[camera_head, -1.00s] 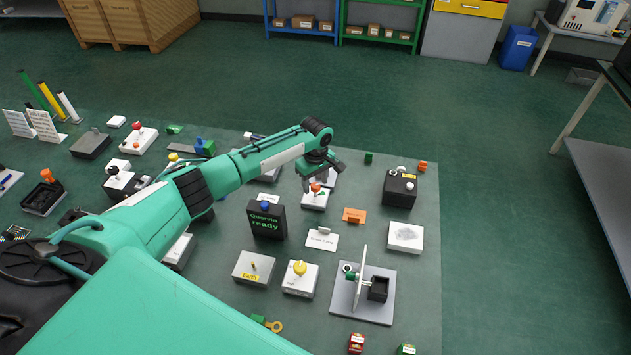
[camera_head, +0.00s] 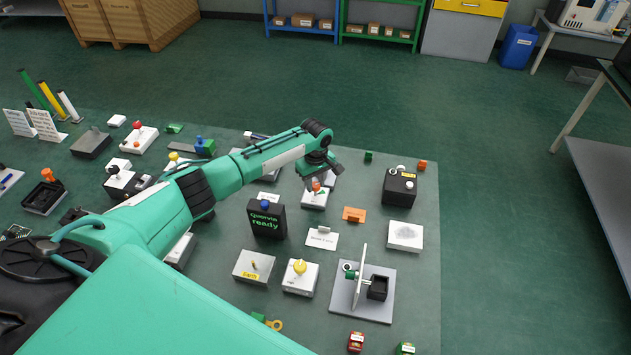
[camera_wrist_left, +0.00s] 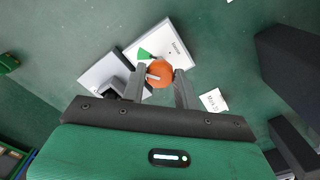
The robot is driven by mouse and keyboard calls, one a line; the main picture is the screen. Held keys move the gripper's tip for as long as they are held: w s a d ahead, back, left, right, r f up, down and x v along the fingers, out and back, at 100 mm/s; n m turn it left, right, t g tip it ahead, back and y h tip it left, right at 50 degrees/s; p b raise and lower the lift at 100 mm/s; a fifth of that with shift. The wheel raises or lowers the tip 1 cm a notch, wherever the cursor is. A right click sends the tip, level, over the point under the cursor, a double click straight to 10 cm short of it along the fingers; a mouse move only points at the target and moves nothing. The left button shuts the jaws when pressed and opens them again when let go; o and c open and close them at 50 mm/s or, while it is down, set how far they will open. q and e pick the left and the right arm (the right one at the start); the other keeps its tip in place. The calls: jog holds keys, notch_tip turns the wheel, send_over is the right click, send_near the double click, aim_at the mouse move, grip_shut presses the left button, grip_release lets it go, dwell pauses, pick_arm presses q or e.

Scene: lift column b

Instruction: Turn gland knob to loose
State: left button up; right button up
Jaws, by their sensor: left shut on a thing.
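An orange round knob (camera_head: 316,186) stands on a small white box (camera_head: 314,200) near the middle of the table. It also shows in the left wrist view (camera_wrist_left: 161,72), with a pale pointer mark on its side facing the left finger. A green wedge mark (camera_wrist_left: 145,55) lies beside the knob on the white plate (camera_wrist_left: 168,45); the plate's lettering is too small to read. My left gripper (camera_head: 318,180) reaches down over the box. In the left wrist view its two fingers (camera_wrist_left: 160,84) stand on either side of the knob, shut on it. My right gripper is not in view.
A black box reading "Quorum ready" (camera_head: 267,220) stands just left and nearer. An orange block (camera_head: 354,214) and a white card (camera_head: 321,238) lie nearby. A black box with a white knob (camera_head: 399,188) stands to the right.

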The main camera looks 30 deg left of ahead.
pick_arm(q)
jog(key=m+p, duration=0.1)
jog(key=m, duration=0.1)
jog(key=shift+r+m+p, duration=0.1)
jog(key=shift+m+p, duration=0.2)
jog(key=shift+m, duration=0.1)
jog(key=m+p, duration=0.1)
jog(key=m, duration=0.1)
jog(key=shift+m, duration=0.4)
jog(key=m, duration=0.2)
jog(key=shift+m, duration=0.4)
jog(key=m+p, duration=0.1)
jog(key=m, duration=0.2)
jog(key=shift+m, duration=0.3)
jog(key=m, duration=0.9)
jog(key=shift+m, duration=2.1)
